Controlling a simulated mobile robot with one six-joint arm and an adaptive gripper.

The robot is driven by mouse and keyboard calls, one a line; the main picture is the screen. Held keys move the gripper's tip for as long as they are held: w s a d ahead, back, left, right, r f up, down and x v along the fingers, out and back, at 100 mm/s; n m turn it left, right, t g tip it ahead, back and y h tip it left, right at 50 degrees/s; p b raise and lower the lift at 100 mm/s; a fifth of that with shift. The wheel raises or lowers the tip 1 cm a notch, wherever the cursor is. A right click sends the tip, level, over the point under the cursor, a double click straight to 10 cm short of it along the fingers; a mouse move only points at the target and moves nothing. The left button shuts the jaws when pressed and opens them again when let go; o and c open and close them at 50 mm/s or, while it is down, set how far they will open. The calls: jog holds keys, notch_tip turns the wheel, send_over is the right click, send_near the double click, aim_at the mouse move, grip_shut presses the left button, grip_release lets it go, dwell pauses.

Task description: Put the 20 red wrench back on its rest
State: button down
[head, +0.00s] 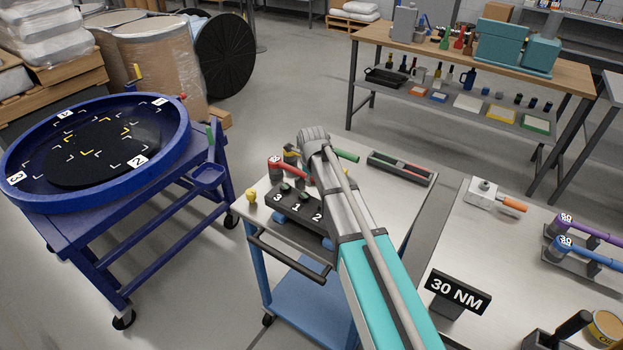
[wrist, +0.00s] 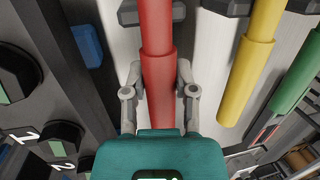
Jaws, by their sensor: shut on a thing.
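The red wrench (wrist: 160,45) runs up and down the middle of the wrist view. My gripper (wrist: 159,85) is shut on its handle, one finger on each side. In the head view the red wrench's head (head: 274,164) shows over the small cart, left of my arm; its label is too small to read surely. A dark rest block (wrist: 128,12) shows behind the red handle; I cannot tell whether the handle touches it. My arm hides the gripper and most of the wrench in the head view.
A yellow wrench (wrist: 244,82) and a green wrench (wrist: 297,80) lie close to the right in the wrist view. A black block numbered 3, 1, 2 (head: 297,207) stands in front. A dark tray (head: 401,168) lies at the cart's back right. A 30 NM sign (head: 458,292) stands on the right bench.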

jog(key=shift+c, duration=1.6)
grip_release()
jog(key=shift+r, duration=0.1)
jog(key=p+v, duration=0.2)
jog(key=p, duration=0.1)
jog(key=w+p+v, duration=0.1)
jog(key=p+v, duration=0.1)
jog(key=v, duration=0.1)
jog(key=w+p+v, duration=0.1)
jog(key=p+v, duration=0.2)
jog(key=shift+s+r+p, duration=0.1)
jog(key=shift+r+p, duration=0.25)
jog(key=shift+r, duration=0.05)
jog(key=s+d+f+n+g+b, duration=0.1)
jog(key=s+d+n, duration=0.7)
jog(key=s+n, duration=0.4)
jog(key=s+d+f+n+g, duration=0.1)
jog(key=s+d+n, duration=0.7)
jog(key=s+n, duration=0.3)
jog(key=shift+s+d+n+g+b, duration=0.3)
jog(key=shift+s+n+b, duration=0.1)
jog(key=shift+n, duration=0.4)
jog(key=shift+f, duration=0.15)
